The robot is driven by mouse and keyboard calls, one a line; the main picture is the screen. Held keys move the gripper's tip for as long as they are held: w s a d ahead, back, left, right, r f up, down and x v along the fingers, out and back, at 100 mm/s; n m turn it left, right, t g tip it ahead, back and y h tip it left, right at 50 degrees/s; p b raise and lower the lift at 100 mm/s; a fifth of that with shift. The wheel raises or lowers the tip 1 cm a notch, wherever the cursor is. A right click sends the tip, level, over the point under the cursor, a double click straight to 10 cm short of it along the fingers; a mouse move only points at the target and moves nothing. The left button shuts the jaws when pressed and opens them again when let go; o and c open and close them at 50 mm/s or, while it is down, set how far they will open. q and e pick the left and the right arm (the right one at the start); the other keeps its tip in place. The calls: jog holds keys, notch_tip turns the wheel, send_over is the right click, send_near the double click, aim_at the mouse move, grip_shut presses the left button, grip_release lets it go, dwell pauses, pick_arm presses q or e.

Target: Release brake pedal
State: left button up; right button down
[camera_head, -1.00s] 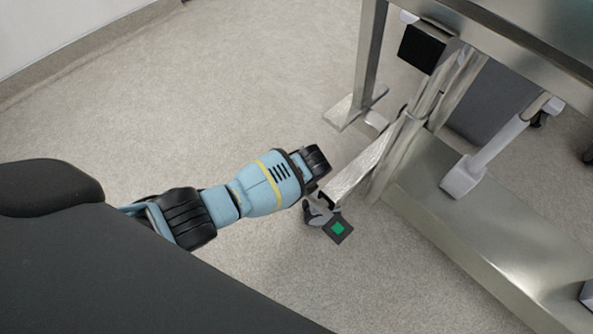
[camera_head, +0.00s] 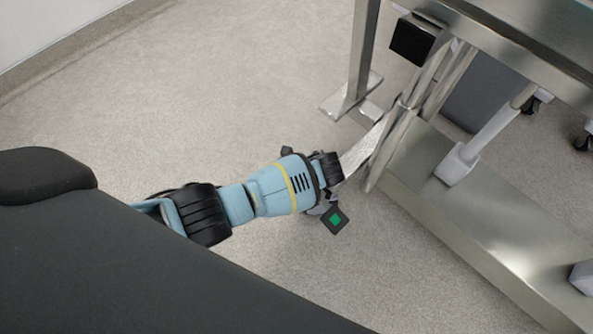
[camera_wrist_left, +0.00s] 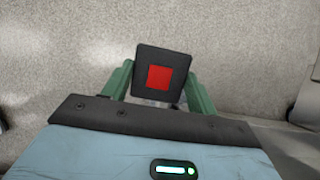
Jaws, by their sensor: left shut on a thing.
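A black pedal plate with a red square (camera_wrist_left: 158,77) sits between the green fingers of my left gripper in the left wrist view. My left gripper (camera_wrist_left: 160,84) is shut on this red-marked pedal, with a finger against each side. In the head view my left gripper (camera_head: 325,185) is low near the floor, its fingers mostly hidden behind my wrist. A black plate with a green square (camera_head: 335,220) shows just below my wrist. A silver lever bar (camera_head: 362,152) runs from behind my wrist toward the steel frame. My right gripper is not in view.
A steel table frame (camera_head: 470,215) with a low beam and upright legs stands at the right. A flat foot plate (camera_head: 350,98) is above my wrist. Black casters (camera_head: 583,141) show at the far right. The grey floor (camera_head: 200,110) at the left is clear.

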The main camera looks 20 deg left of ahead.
pick_arm(q)
jog(key=o, duration=1.4)
jog(key=shift+r, duration=0.1)
jog(key=shift+d+r, duration=0.2)
jog(key=shift+r, duration=0.15)
jog(key=p+v, duration=0.4)
jog(key=v, duration=0.3)
jog(key=shift+s, duration=0.1)
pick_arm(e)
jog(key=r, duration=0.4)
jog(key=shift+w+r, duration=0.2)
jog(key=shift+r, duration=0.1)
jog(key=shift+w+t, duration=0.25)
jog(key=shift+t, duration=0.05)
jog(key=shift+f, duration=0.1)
